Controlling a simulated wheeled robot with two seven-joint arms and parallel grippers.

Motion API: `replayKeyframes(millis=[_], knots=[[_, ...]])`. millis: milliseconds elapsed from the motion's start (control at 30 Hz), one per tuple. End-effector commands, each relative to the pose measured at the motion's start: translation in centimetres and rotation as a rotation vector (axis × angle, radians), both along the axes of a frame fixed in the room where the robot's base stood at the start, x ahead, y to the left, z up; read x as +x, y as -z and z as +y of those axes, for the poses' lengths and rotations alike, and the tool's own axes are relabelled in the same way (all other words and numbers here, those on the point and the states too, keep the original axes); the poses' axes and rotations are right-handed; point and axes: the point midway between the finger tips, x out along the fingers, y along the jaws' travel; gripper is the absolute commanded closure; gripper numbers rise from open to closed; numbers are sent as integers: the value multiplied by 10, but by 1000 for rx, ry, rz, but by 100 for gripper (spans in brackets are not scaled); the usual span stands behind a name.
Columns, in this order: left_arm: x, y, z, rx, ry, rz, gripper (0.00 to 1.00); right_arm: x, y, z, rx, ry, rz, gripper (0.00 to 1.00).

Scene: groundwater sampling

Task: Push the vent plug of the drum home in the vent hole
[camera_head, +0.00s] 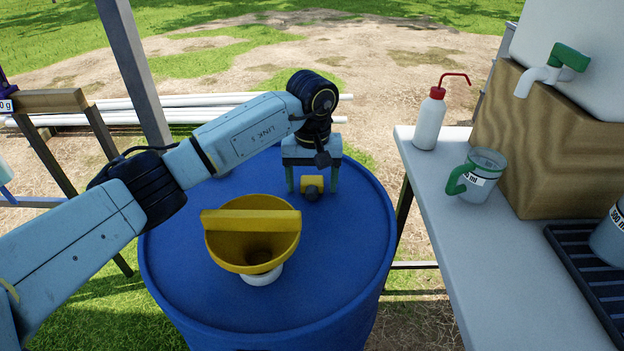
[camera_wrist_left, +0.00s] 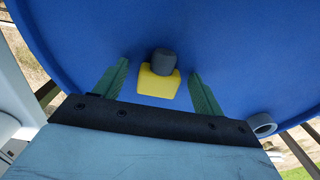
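The blue drum (camera_head: 335,245) stands upright in the middle of the head view. On its top, towards the far side, is what looks like the vent plug (camera_head: 312,184), a yellow block with a dark grey round part; it also shows in the wrist view (camera_wrist_left: 158,84). My left gripper (camera_head: 313,182) is open at the drum top, with its two green fingers on either side of the yellow block. In the left wrist view (camera_wrist_left: 160,88) gaps show between block and fingers. The vent hole cannot be made out, nor how deep the plug sits. My right gripper is not in view.
A yellow funnel (camera_head: 225,248) with a bar across it stands on the drum nearer me. To the right a table (camera_head: 470,270) holds a wash bottle (camera_head: 429,122), a measuring jug (camera_head: 484,178) and a wooden box (camera_head: 545,145). A grey ring (camera_wrist_left: 263,125) shows near the drum's edge.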

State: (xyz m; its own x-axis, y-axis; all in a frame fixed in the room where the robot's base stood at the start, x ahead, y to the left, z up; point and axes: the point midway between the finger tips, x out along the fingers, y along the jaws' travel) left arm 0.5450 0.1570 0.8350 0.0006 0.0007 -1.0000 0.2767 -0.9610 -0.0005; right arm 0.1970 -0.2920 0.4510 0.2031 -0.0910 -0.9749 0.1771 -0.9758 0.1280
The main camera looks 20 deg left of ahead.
Motion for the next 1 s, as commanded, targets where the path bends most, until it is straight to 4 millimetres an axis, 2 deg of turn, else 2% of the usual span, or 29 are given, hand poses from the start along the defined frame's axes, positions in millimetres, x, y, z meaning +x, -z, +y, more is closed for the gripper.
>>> replayKeyframes(millis=[333, 600, 867, 1000], knots=[[0, 0, 0, 0, 0, 1, 30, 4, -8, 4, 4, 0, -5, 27], [0, 0, 0, 0, 0, 0, 30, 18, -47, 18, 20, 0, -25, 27], [1, -59, 0, 0, 1, -4, 30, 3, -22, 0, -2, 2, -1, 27], [1, -90, 0, 1, 0, -4, 30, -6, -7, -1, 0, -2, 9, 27]])
